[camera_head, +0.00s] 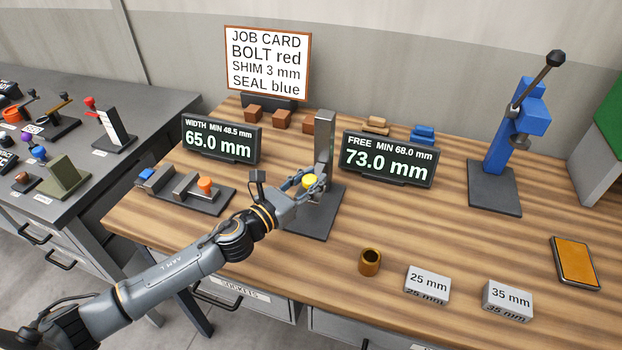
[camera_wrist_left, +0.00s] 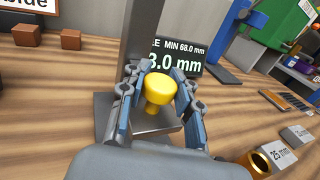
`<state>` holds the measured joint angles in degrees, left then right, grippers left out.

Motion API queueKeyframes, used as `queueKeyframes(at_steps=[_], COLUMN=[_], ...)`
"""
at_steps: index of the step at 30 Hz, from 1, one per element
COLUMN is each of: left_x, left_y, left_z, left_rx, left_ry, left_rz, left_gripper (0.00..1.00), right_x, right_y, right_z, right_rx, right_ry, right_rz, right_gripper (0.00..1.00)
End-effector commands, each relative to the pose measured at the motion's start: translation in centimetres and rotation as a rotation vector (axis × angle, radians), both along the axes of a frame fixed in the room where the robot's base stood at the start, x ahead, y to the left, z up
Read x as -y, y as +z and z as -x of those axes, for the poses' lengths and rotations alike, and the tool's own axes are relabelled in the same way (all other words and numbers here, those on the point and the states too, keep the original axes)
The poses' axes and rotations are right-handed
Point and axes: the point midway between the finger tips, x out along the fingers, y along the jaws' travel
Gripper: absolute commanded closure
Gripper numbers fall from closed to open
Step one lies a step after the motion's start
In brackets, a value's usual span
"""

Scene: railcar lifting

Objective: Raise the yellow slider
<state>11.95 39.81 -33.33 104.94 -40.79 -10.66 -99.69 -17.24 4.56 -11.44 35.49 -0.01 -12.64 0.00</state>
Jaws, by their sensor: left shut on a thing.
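The yellow slider (camera_head: 309,181) is a round yellow knob at the front of an upright grey metal post (camera_head: 324,140) on a dark base plate (camera_head: 318,222). My left gripper (camera_head: 306,184) reaches it from the front left and is shut on it. In the left wrist view the yellow slider (camera_wrist_left: 159,90) sits between the two fingers of the left gripper (camera_wrist_left: 153,92), in front of the post (camera_wrist_left: 147,40). The FREE display (camera_head: 388,159) beside the post reads 73.0 mm, with MIN 68.0 mm. My right gripper is not in view.
The WIDTH display (camera_head: 221,140) and a sliding fixture (camera_head: 186,191) with an orange knob stand left. A blue press (camera_head: 512,135) stands right. A bronze ring (camera_head: 370,262) and blocks marked 35 mm (camera_head: 507,299) and 25 mm (camera_head: 427,285) lie in front. The table between post and press is largely clear.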

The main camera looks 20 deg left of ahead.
Motion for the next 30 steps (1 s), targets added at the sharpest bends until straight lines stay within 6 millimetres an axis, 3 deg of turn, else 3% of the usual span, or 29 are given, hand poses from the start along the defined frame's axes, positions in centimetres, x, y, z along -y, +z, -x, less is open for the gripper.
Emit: queueKeyframes(at_steps=[1,7,19,20,23,30], left_x=[0.0,0.0,0.0,0.0,0.0,0.0], left_y=[1.8,5.0,5.2,5.2,5.2,5.1], left_z=[0.0,-0.1,-0.1,-0.1,0.0,0.0], left_rx=[0.005,0.008,0.007,0.007,0.006,0.004], left_ry=[0.000,-0.001,-0.001,-0.001,0.000,0.000], left_rz=[-0.002,0.000,0.000,0.000,-0.001,0.000], left_gripper=[1.00,1.00,1.00,0.66,0.45,0.45], right_x=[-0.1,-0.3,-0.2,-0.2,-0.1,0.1], right_y=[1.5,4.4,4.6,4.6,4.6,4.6], right_z=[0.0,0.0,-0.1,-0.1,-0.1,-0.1], right_rx=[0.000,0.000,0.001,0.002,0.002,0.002], right_ry=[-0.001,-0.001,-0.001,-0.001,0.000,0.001], right_rz=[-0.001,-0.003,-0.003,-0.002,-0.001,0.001], right_gripper=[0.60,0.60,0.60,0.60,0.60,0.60])
